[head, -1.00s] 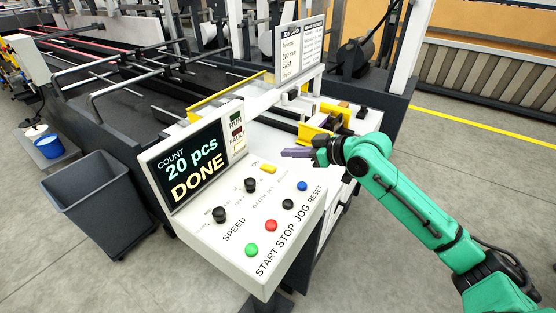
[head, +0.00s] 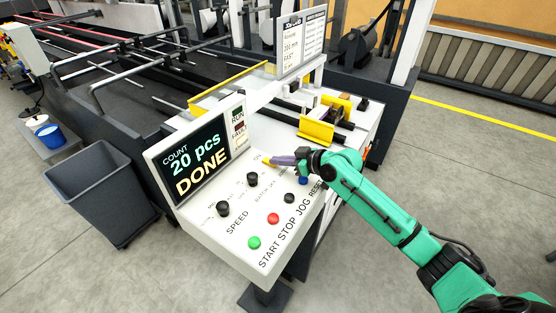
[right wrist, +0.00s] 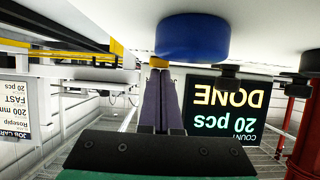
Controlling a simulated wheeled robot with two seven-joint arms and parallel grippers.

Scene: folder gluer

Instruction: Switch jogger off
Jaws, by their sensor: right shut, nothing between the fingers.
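The control panel (head: 240,222) has a small yellow switch (head: 267,161) near its upper right part, beside the screen. My right gripper (head: 273,161) is shut and empty, its purple fingers pointing left at the yellow switch. In the right wrist view, the switch (right wrist: 158,62) shows just beyond the shut fingertips (right wrist: 159,72); I cannot tell if they touch it. The fingers hide part of the switch and the lettering by it. The screen (head: 200,157) reads "20 pcs DONE". My left gripper is not in view.
A blue button (head: 303,180) sits under my right gripper and looms close in the right wrist view (right wrist: 195,38). Black (head: 289,198), red (head: 273,218) and green (head: 254,242) buttons and black knobs (head: 252,180) share the panel. A yellow guide (head: 317,131) stands behind.

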